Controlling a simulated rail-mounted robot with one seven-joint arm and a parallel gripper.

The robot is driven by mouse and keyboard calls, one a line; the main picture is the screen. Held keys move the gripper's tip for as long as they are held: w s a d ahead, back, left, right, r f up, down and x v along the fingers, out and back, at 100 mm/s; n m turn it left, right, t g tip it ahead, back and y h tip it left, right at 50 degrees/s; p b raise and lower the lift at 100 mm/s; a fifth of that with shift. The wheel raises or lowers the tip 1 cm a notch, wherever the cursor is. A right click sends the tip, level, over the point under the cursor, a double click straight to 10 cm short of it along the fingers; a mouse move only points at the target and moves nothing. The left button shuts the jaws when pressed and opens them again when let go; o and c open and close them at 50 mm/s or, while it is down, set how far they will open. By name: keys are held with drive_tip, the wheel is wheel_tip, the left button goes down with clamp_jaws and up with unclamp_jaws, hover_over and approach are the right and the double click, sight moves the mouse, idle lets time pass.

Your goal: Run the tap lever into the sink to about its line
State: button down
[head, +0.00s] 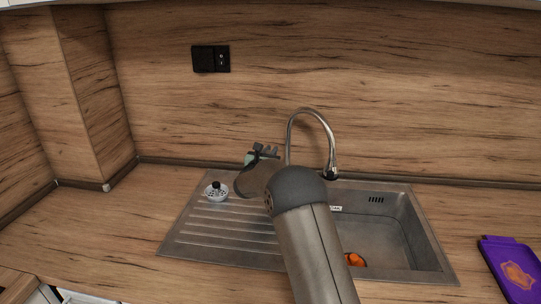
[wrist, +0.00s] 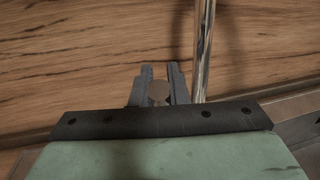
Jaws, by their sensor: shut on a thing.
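The chrome tap (head: 331,135) stands behind the sink (head: 425,245), its arched spout ending over the back of the basin. No running water can be made out. My gripper (head: 266,150) is beside the tap's column, on its left, in the head view. In the wrist view my gripper (wrist: 160,72) is shut on a small rounded grey piece (wrist: 159,91), which looks like the tap lever. The tap's column (wrist: 203,45) rises just right of the fingers there. The lever is hidden in the head view. A small white label (head: 335,209) is on the basin's back wall.
An orange item (head: 355,259) lies in the basin, partly behind my arm. A small white strainer-like piece with a black knob (head: 216,191) sits on the ribbed drainboard (head: 215,235). A purple packet (head: 512,268) lies on the counter at right. A black socket (head: 211,59) is on the wall.

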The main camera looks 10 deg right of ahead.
drive_tip(key=s+t+b, duration=0.1)
drive_tip(key=b, duration=0.3)
drive_tip(key=s+f+t+h+b, duration=0.1)
drive_tip(key=b, duration=0.4)
drive_tip(key=s+a+m+t+h+b, duration=0.1)
drive_tip(key=b, duration=0.4)
drive_tip(key=shift+f, duration=0.4)
drive_tip(key=shift+r, duration=0.1)
drive_tip(key=c, duration=1.4)
unclamp_jaws()
drive_tip(key=shift+s, duration=0.1)
drive_tip(key=s+a+f, duration=0.1)
drive_tip(key=s+a, duration=0.6)
drive_tip(key=s, duration=0.6)
drive_tip(key=shift+a+b, duration=0.2)
drive_tip(key=shift+b, duration=0.2)
